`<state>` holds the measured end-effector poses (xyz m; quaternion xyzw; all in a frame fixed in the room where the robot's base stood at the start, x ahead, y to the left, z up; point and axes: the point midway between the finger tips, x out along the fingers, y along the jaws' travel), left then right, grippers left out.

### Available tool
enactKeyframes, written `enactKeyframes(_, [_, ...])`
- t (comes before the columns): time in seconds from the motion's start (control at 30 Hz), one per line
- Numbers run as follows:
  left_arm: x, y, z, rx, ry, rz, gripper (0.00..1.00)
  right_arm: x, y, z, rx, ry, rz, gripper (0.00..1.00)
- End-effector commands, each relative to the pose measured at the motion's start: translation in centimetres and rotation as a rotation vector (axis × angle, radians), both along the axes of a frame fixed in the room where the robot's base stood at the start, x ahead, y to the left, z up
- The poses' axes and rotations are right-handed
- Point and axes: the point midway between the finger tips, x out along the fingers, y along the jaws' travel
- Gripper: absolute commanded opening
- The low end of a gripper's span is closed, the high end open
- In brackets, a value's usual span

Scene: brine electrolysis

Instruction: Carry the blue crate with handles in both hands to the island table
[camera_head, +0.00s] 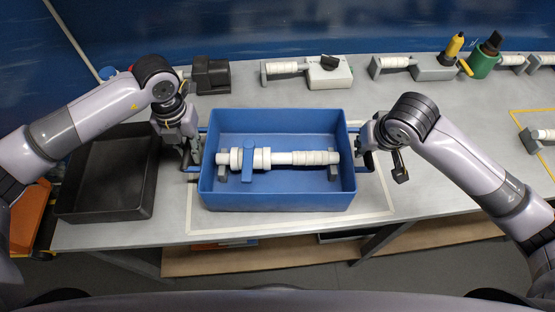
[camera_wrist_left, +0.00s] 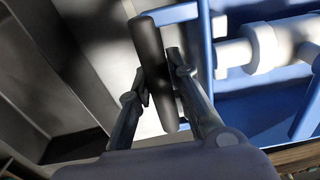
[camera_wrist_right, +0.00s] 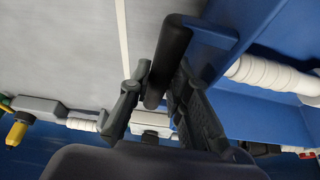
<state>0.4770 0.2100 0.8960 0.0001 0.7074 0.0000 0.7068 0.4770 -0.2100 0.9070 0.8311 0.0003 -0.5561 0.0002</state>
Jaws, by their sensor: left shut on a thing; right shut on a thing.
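The blue crate with handles (camera_head: 280,198) is on or just above the grey table, inside a pale taped rectangle; I cannot tell if it touches the table. A white ribbed rod assembly with a blue clamp (camera_head: 249,165) lies inside it. My left gripper (camera_head: 188,163) is at the crate's left handle, and in the left wrist view its fingers (camera_wrist_left: 158,88) are shut on the dark handle grip (camera_wrist_left: 153,70). My right gripper (camera_head: 372,160) is at the right handle, and in the right wrist view its fingers (camera_wrist_right: 160,88) close around the dark grip (camera_wrist_right: 168,58).
A black tray (camera_head: 105,212) stands left of the crate on the grey table (camera_head: 420,190). White insulators and grey blocks (camera_head: 330,72), a green container (camera_head: 484,62) and a yellow bottle (camera_head: 452,48) line the back. Clear table lies right of the taped area.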

Motion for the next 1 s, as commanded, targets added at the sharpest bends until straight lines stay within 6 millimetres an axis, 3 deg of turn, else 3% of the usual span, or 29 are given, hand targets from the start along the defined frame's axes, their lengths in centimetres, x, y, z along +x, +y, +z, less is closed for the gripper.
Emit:
enactKeyframes(0.57, [0.1,0.0,0.4,-0.001,-0.003,0.001,0.0,0.1,0.0,0.5,0.001,-0.005,-0.003,0.0])
enactKeyframes(1.0, [0.1,0.0,3.7,0.0,-0.002,0.001,0.0,0.1,-0.1,3.7,0.0,-0.004,-0.003,0.0])
